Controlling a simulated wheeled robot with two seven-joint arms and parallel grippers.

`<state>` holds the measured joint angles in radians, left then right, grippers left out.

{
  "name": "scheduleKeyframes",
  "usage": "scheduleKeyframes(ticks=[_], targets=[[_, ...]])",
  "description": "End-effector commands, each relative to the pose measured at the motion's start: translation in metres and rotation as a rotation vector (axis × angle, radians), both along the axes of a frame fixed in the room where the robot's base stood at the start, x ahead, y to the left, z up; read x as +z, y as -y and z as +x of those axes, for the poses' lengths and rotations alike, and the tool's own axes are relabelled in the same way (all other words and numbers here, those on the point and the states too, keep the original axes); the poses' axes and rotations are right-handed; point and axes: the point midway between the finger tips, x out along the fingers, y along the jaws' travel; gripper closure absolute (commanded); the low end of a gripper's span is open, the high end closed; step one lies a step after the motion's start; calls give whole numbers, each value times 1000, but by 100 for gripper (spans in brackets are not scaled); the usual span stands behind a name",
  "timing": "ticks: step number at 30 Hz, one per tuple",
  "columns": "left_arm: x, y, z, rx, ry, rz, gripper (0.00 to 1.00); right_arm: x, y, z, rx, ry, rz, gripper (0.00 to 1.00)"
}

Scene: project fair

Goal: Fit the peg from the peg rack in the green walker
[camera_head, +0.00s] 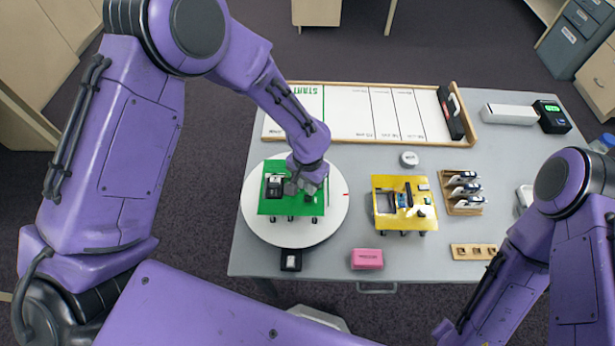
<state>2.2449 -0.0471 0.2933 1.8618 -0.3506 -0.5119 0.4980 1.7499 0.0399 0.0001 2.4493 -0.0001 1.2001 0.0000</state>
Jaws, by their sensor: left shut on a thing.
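The green walker (276,207), a green board on small dark feet, stands on a round white turntable (262,227) at the left of the table. A black block sits on its left part. My left gripper (308,190) points down over the walker's right part and is shut on the peg, which the fingers mostly hide. I cannot tell whether the peg touches the walker. The wooden peg rack (474,251) lies at the table's front right, with dark spots along its top. My right arm comes in at the lower right; its gripper is out of view.
A yellow walker (404,225) stands right of the turntable. A wooden rack with several dark and white pieces (464,190) is beyond it. A pink block (367,259) and a small black box (291,260) lie near the front edge. A white START board (345,110) spans the back.

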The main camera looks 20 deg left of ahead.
Motion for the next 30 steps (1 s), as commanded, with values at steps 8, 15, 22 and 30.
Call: scheduleKeyframes(ticks=[8, 15, 22, 30], targets=[[-23, 1, 0, -1, 1, 0, 100, -12, 0, -1, 0, -1, 0, 57], [-21, 1, -1, -2, 1, 0, 100, -11, 0, 0, 0, 0, 0, 57], [-19, 1, -3, -3, 0, 1, 100, -5, 0, 0, 0, 0, 0, 57], [-19, 1, -4, -1, 1, 0, 100, -4, 0, 0, 0, -1, 1, 57]])
